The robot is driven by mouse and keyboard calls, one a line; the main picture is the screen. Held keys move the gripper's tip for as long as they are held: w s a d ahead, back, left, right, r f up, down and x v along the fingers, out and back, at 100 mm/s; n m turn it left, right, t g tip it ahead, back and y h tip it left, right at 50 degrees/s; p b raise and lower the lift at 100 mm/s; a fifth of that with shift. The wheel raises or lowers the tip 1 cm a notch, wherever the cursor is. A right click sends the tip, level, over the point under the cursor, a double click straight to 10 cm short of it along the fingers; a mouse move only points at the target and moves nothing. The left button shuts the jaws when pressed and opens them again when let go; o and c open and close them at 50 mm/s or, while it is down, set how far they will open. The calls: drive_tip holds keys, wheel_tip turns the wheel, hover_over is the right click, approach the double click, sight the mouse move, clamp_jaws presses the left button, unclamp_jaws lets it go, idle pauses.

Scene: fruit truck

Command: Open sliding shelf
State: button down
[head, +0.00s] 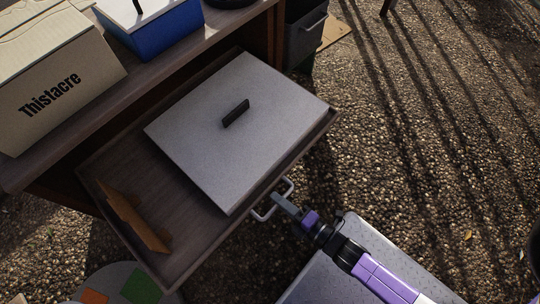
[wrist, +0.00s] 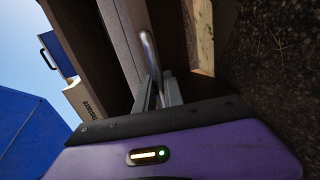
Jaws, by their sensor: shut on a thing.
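The sliding shelf (head: 105,180) is a dark wooden tray pulled well out from under the counter in the head view. A pale metal handle (head: 261,214) sits on its front edge. My gripper (head: 282,201) is shut on this handle. In the wrist view the handle (wrist: 148,50) runs down between the two fingers (wrist: 158,92), and the shelf front (wrist: 118,45) is beside it. The exact contact is partly hidden by the fingers.
A grey lidded box (head: 200,150) with a black handle and a brown wooden piece (head: 133,215) lie on the shelf. A Thistacre box (head: 60,85) and a blue box (head: 160,30) stand on the counter (head: 95,105). Gravel ground (head: 430,130) lies open to the right.

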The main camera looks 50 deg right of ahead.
drive_tip(key=shift+v, duration=0.9)
drive_tip(key=shift+f, duration=0.25)
drive_tip(key=c, duration=1.5)
unclamp_jaws()
drive_tip(key=shift+o, duration=0.2)
drive_tip(key=v, duration=0.7)
drive_tip(key=shift+s, duration=0.4)
drive_tip(key=shift+r, duration=0.1)
